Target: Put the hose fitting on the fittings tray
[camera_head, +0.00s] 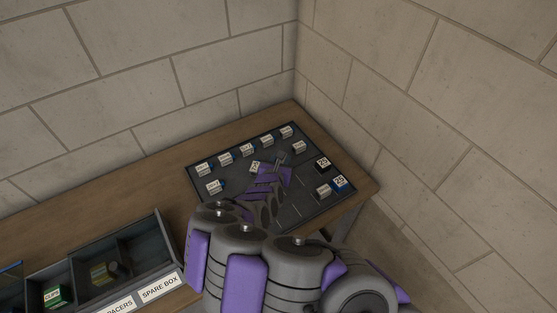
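A dark flat tray (309,206), which appears to be the fittings tray, lies on the wooden table in the corner, with several small labelled pieces on it. My gripper (281,158) is over the tray's middle, small and partly hidden by my own purple and grey arm. I cannot tell whether its fingers are open or shut, or hold anything. A tilted labelled piece (255,167) is just left of the gripper. I cannot pick out the hose fitting for certain. A small brownish and dark object (104,272) lies in an open bin at lower left.
The dark bins (160,237) at lower left carry "SPARE BOX" and "SPACERS" labels. A green piece (55,295) sits in another compartment. Block walls stand behind and right of the table (150,180). My arm hides part of the tray's near side.

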